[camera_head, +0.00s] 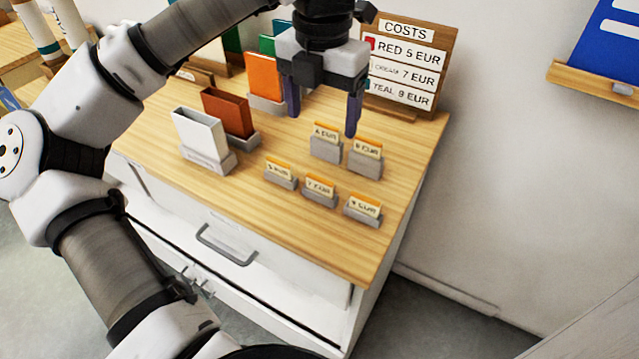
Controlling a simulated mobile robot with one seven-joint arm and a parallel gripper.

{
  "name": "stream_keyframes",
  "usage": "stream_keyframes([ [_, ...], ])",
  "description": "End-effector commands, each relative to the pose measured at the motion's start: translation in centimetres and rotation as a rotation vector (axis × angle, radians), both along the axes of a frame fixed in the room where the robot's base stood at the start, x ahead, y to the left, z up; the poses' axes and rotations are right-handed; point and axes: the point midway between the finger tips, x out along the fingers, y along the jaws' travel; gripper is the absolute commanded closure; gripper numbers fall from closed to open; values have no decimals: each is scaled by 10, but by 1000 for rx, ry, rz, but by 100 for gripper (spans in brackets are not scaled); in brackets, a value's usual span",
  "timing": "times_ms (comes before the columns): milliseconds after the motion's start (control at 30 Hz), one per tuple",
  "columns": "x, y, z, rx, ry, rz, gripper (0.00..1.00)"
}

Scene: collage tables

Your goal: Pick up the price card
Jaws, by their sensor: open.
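Several small price cards with orange top edges stand in grey holders on the wooden tabletop. In the back row are a card that seems to read 4 EUR (326,132) and a card whose digit is unclear, perhaps 6 EUR (368,147). In the front row are a left card (278,170), a middle card that seems to read 7 EUR (319,186) and a right card (362,206); the left and right digits are hard to read. My gripper (322,118) points down above the back row, open and empty, its fingers wide apart. It appears apart from the cards.
A COSTS board (408,65) stands behind, listing red 5, a partly unreadable line 7 and teal 9 EUR. White (198,132), brown-red (227,112) and orange (263,76) boxes stand left of the cards. The tabletop (330,245) is clear in front.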

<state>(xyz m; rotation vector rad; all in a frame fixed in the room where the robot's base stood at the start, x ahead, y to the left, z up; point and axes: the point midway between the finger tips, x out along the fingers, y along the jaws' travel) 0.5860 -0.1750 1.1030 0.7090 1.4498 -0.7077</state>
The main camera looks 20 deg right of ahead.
Motion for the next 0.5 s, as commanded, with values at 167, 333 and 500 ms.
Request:
stream_keyframes([
  [167, 0, 1, -33, 4, 4, 1, 25],
  [333, 0, 1, -63, 2, 4, -1, 25],
  [500, 0, 0, -79, 1, 2, -2, 25],
])
